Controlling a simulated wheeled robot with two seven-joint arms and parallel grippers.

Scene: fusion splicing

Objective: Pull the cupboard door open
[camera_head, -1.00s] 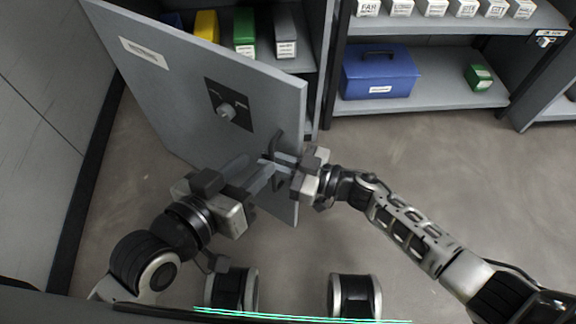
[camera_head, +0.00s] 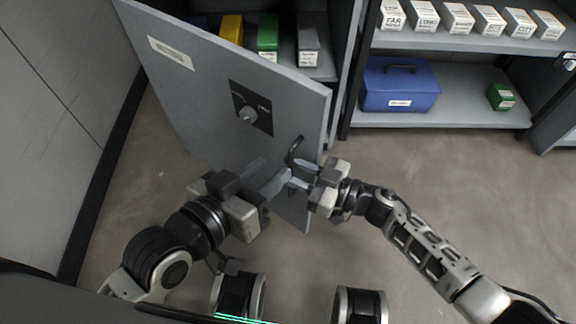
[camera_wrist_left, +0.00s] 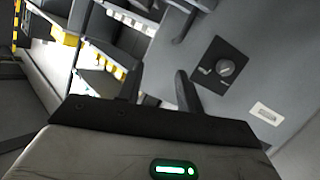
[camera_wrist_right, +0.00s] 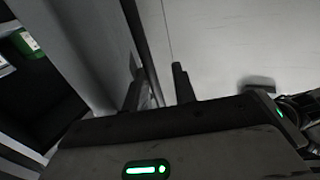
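The grey cupboard door (camera_head: 200,95) stands swung well open to the left in the head view, with shelves showing behind it. It carries a round knob on a dark plate (camera_head: 250,108) and a dark bar handle (camera_head: 295,150) near its free edge. My left gripper (camera_head: 276,182) is at the outer face, below the handle; its fingers are apart and empty in the left wrist view (camera_wrist_left: 158,88), with the handle (camera_wrist_left: 187,22) beyond them. My right gripper (camera_head: 303,175) is at the door's free edge. Its fingers are apart (camera_wrist_right: 158,88); contact with the door is unclear.
Shelves hold a blue case (camera_head: 400,85), a green box (camera_head: 501,96), several white labelled boxes (camera_head: 457,18) and coloured binders (camera_head: 267,35). A grey wall (camera_head: 60,100) stands left of the door. Floor (camera_head: 430,165) at the right is clear.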

